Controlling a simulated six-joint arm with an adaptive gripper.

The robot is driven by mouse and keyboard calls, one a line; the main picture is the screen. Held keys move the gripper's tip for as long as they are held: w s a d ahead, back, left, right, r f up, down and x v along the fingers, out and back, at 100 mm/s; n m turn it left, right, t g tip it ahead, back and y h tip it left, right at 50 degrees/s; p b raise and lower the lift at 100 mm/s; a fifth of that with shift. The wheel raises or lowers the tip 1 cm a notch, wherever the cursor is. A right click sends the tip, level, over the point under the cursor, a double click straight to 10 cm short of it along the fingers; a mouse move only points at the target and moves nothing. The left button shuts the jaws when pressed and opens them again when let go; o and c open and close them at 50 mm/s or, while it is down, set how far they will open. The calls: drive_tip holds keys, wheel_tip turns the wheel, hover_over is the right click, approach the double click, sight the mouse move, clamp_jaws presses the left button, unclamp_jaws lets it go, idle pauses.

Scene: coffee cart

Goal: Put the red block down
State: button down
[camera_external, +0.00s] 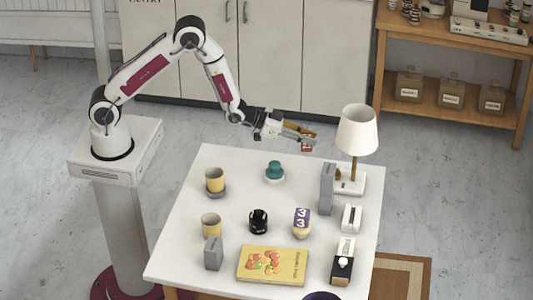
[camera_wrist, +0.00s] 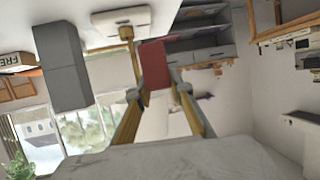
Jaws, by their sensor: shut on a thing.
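The red block (camera_external: 307,148) is held between the fingertips of my gripper (camera_external: 302,138), in the air near the far edge of the white table (camera_external: 180,262). In the wrist view the red block (camera_wrist: 153,64) sits between the two yellowish fingers of my gripper (camera_wrist: 157,85). The fingers are shut on it. In the external view the block is small and partly hidden by the fingers. Nothing is seen touching it from below.
A lamp (camera_external: 357,130) and a tall grey box (camera_external: 326,188) stand right of my gripper. A teal object (camera_external: 274,172), yellow cups (camera_external: 214,181), a black mug (camera_external: 258,221), a purple-topped block (camera_external: 302,222) and a yellow book (camera_external: 272,265) occupy the table. Bare patches lie between them.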

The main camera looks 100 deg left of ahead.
drive_tip(key=shift+d, duration=0.1)
idle(0.3)
drive_tip(key=shift+w+d, duration=0.1)
drive_tip(key=shift+d, duration=0.45)
drive_tip(key=s+d+n+g+y, duration=0.15)
drive_tip(key=s+d, duration=0.25)
drive_tip(key=d, duration=0.6)
drive_tip(key=s+d+n+y, duration=0.2)
drive_tip(key=s+d, duration=0.1)
drive_tip(key=d, duration=0.8)
drive_tip(key=s+d+n+g+y, duration=0.1)
drive_tip(key=s+d, duration=0.2)
drive_tip(key=s, duration=0.9)
drive_tip(key=s+d+n+g+y, duration=0.1)
drive_tip(key=s+d, duration=0.3)
drive_tip(key=s, duration=0.9)
drive_tip(key=shift+s+d+r+n+y, duration=0.15)
drive_tip(key=shift+s+d+n+y, duration=0.1)
drive_tip(key=shift+n+y, duration=0.4)
drive_tip(key=shift+w+g, duration=0.1)
drive_tip(key=shift+g, duration=0.15)
drive_tip(key=shift+f, duration=2.95)
